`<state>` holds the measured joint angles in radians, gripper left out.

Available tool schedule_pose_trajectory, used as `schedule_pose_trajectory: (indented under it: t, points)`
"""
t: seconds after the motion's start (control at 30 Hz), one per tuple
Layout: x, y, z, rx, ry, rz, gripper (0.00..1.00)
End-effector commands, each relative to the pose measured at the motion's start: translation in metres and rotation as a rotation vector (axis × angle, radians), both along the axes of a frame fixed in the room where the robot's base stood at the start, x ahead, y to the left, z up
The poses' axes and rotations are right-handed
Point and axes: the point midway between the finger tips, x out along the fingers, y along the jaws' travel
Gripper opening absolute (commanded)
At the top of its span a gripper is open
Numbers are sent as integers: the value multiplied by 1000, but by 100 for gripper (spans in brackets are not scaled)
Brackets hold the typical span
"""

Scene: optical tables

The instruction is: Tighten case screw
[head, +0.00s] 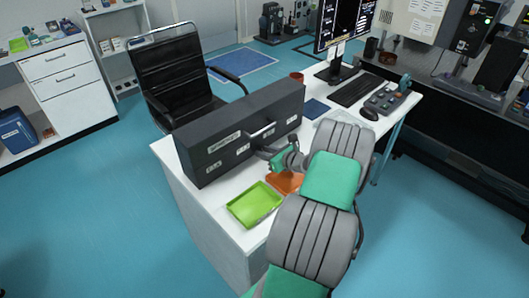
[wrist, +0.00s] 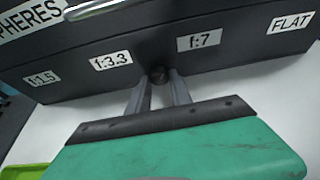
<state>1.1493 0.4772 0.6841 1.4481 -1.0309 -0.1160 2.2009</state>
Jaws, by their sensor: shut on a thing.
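The long black case (head: 228,137) stands on the white desk with its labelled front facing my arm. In the wrist view, the case (wrist: 140,42) fills the top, with labels including f:1.5, f:3.3, f:7 and FLAT. A small dark round screw (wrist: 160,75) sits low on its front, between the f:3.3 and f:7 labels. My gripper (wrist: 161,84) is shut on the screw, its two grey fingers on either side of it. In the head view, my gripper (head: 279,161) is at the case front, and the screw is too small to make out.
A lime green tray (head: 255,204) and an orange item (head: 286,182) lie on the desk before the case. A monitor (head: 342,24), keyboard (head: 358,90) and grey control box (head: 389,101) are farther right. A black chair (head: 181,72) stands behind the desk.

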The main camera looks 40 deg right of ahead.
Motion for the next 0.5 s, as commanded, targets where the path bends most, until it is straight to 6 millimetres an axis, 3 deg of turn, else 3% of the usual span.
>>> schedule_pose_trajectory:
  t: [0.23,0.5]
  points:
    - [0,3,-1,-290,-8,0,0]
    - [0,3,0,-346,-8,0,0]
